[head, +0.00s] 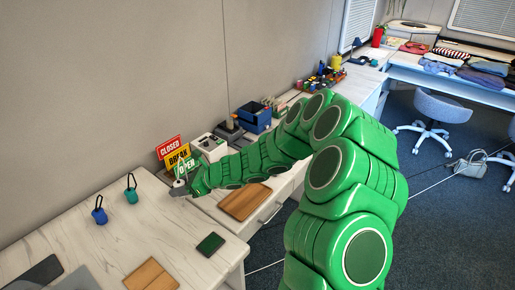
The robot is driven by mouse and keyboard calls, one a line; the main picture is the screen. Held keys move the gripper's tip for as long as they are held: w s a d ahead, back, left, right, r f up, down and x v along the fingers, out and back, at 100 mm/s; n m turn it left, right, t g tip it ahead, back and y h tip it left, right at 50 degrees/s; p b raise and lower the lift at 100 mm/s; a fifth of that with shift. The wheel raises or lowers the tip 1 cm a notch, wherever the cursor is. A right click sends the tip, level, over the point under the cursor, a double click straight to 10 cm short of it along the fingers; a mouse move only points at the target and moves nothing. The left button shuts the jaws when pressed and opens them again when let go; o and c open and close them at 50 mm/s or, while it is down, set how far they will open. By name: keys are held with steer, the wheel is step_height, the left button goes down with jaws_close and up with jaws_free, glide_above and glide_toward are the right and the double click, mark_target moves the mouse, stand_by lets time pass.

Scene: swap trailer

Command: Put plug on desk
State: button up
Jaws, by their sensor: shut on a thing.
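My gripper (179,188) is at the end of my green arm, low over the back right part of the pale desk (90,250). It is shut on a small whitish thing, which I take to be the plug (179,183). The thing is tiny and partly covered by the gripper, so its shape is unclear. I cannot tell whether it touches the desk top.
A blue padlock-like item (99,215) and a teal one (131,196) stand left of the gripper. CLOSED, BREAK and OPEN signs (172,150) stand behind. The desk's middle is clear.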

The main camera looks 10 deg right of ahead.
steer(key=w+d+m+t, duration=0.1)
steer(key=d+m+t, duration=0.15)
steer(key=d, duration=1.15)
steer(key=shift+h, duration=0.3)
steer(key=w+a+f, duration=0.1)
steer(key=w+f, duration=0.2)
steer(key=w, duration=0.1)
steer(key=w+a+f, duration=0.1)
steer(key=w+f, duration=0.2)
steer(key=w, duration=0.1)
steer(key=w+a+f, duration=0.1)
steer(key=w+f, duration=0.2)
steer(key=w, duration=0.1)
steer(key=shift+a, duration=0.3)
steer(key=shift+w+a+f, duration=0.2)
steer(key=shift+w+f, duration=0.55)
steer(key=shift+f, duration=1.5)
steer(key=shift+f, duration=0.1)
steer(key=o, duration=1.1)
steer(key=shift+c, duration=0.2)
